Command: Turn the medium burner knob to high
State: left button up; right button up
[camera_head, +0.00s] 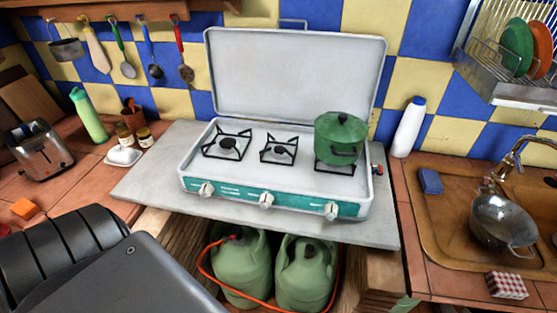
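A white camping stove (275,185) with a raised lid (295,75) stands on a grey slab. Its teal front panel carries a left knob (205,190), a middle knob (266,199) and a right knob (331,209). The knobs are white, and their settings are too small to read. I cannot tell which is the medium burner's knob. Behind them are a left burner (228,144), a smaller-looking middle burner (279,151) and a right burner under a green lidded pot (340,135). Neither gripper is in view. No flame is visible.
A dark grey arm part of mine fills the lower left. Green gas bottles (240,270) with an orange hose stand below the slab (150,185). The space before the knobs is clear.

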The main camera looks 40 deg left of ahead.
aim_at(328, 208)
jog(key=u, duration=2.15)
jog(key=k, duration=1.3)
jog(key=z, duration=2)
jog(key=i, duration=0.5)
jog(key=u, duration=0.05)
